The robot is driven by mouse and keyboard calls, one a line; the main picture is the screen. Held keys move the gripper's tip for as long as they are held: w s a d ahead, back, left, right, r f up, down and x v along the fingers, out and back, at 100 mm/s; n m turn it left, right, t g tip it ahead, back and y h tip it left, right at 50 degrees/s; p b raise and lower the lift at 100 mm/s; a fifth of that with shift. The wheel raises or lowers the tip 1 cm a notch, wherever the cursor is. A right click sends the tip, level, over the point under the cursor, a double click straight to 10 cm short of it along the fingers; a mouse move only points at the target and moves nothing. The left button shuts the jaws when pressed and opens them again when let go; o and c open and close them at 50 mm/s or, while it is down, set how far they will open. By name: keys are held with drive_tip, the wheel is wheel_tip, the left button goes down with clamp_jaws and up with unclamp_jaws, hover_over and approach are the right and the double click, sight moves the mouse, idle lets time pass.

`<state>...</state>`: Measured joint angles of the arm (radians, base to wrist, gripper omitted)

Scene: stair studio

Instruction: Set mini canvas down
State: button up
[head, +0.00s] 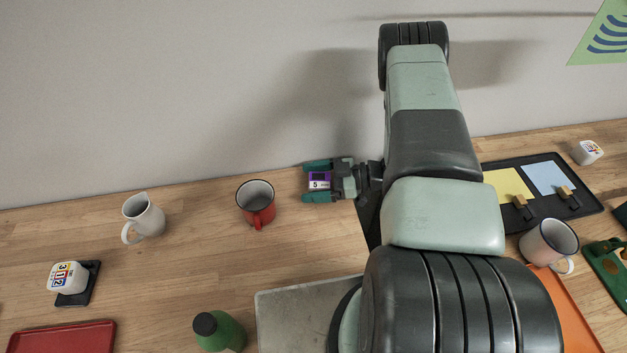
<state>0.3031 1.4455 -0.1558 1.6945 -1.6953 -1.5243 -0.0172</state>
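My gripper (318,183) is at the middle of the head view, to the right of the red mug, with its teal fingers pointing left. It is shut on a small purple item with a white strip marked 5, which I take to be the mini canvas (319,178). The fingers sit along its upper and lower sides in the picture and hide those edges. I cannot tell whether the mini canvas touches the wooden table (180,270) or is held just above it.
A red mug (256,196) stands just left of the gripper. A white jug (146,217), a numbered white block (67,277), a red tray (65,338) and a green bottle (222,335) are further left. A black tray (590,205) and a pale mug (549,243) are right.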

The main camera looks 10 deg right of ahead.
sight(329, 180)
drive_tip(key=v, duration=0.7)
drive_tip(key=shift+s+d+r, duration=0.1)
drive_tip(key=shift+d, duration=0.1)
idle(0.4)
